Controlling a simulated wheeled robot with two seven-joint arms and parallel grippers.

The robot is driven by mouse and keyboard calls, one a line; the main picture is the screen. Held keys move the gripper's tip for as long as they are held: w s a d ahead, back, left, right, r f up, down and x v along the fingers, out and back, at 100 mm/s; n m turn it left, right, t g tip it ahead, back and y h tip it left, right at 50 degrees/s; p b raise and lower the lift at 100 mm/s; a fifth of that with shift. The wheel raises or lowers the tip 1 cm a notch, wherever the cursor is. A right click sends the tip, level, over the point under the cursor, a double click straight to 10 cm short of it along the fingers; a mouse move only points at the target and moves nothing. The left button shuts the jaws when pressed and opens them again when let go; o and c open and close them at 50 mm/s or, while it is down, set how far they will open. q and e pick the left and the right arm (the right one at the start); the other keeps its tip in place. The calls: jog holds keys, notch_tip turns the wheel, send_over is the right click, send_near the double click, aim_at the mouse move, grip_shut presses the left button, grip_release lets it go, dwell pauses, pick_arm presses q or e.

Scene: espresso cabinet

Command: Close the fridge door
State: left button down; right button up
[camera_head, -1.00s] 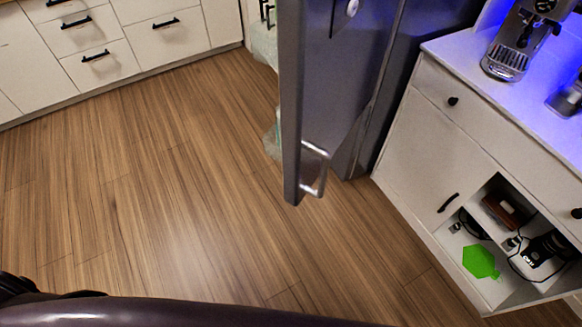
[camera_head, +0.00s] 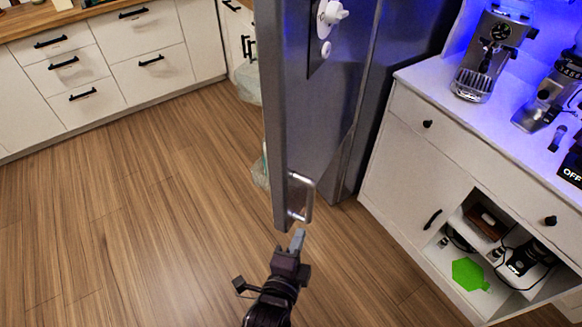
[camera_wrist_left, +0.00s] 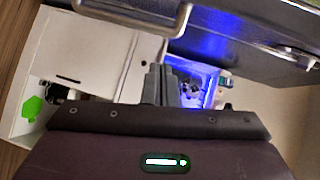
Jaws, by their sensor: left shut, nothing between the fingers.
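The grey fridge door (camera_head: 330,130) stands open in the head view, its narrow edge turned toward me. A silver bar handle (camera_head: 306,198) is on the low part of its right-hand face. My left gripper (camera_head: 299,236) is shut and empty, pointing up at the door from just below the handle in the picture; I cannot tell whether it touches. In the left wrist view the gripper (camera_wrist_left: 160,75) is in the middle, and the handle (camera_wrist_left: 135,15) crosses the top, with the door's grey face (camera_wrist_left: 245,30) to its right. My right gripper is not in view.
A white cabinet (camera_head: 410,165) stands right of the fridge, with an espresso machine (camera_head: 488,55) on top and an open compartment holding a green item (camera_head: 469,275). White drawers (camera_head: 95,75) line the back left. The wooden floor (camera_head: 130,220) left of the door is clear.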

pick_arm(q)
notch_tip(320, 180, up, 10)
jog(key=m+t, duration=0.1)
jog(key=t, duration=0.1)
jog(key=p, duration=0.4)
send_over(289, 171)
jog(key=s+d, duration=0.4)
jog(key=s, duration=0.1)
jog(key=a, duration=0.1)
jog(key=w+a+p, duration=0.1)
jog(key=a, duration=0.1)
jog(key=shift+w+a+p, duration=0.15)
jog(key=shift+a+p, duration=0.15)
jog(key=shift+w, duration=0.1)
